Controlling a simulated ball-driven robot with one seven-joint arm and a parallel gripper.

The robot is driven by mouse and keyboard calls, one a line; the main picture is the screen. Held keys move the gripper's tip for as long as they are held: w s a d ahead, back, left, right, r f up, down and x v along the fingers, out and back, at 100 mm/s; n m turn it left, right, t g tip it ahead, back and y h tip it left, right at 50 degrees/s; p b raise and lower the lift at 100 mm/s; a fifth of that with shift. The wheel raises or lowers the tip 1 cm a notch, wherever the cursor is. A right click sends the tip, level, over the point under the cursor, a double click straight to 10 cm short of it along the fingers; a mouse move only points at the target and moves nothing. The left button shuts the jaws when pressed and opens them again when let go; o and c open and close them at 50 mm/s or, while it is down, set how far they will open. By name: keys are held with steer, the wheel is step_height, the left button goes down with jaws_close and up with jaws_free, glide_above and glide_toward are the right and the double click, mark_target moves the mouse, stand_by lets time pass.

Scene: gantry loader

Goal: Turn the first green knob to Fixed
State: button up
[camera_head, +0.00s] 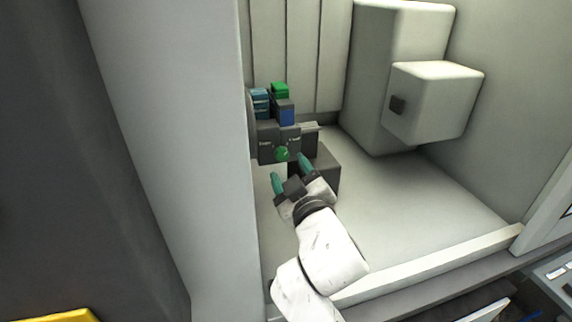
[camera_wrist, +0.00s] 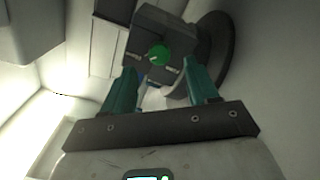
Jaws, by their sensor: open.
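A round green knob (camera_head: 282,154) sits on the lower front of a dark grey block (camera_head: 266,140) in the head view. In the wrist view the green knob (camera_wrist: 158,55) shows on the face of the dark block (camera_wrist: 150,28), with small pale label marks beside it that are too small to read. My gripper (camera_head: 290,170) has teal fingers spread apart, one to each side of the knob and short of it. In the wrist view my gripper (camera_wrist: 165,80) is open and empty, with the knob beyond and between its fingertips. The knob's exact setting cannot be told.
Blue (camera_head: 286,113) and green (camera_head: 280,90) blocks sit above the knob. A grey box (camera_head: 325,170) stands close to the right. A large white machine housing (camera_head: 435,95) is farther right. A pale wall (camera_head: 165,130) borders the left. The bay floor at right is clear.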

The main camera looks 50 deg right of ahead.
steer(key=v, duration=0.6)
steer(key=shift+b, duration=0.4)
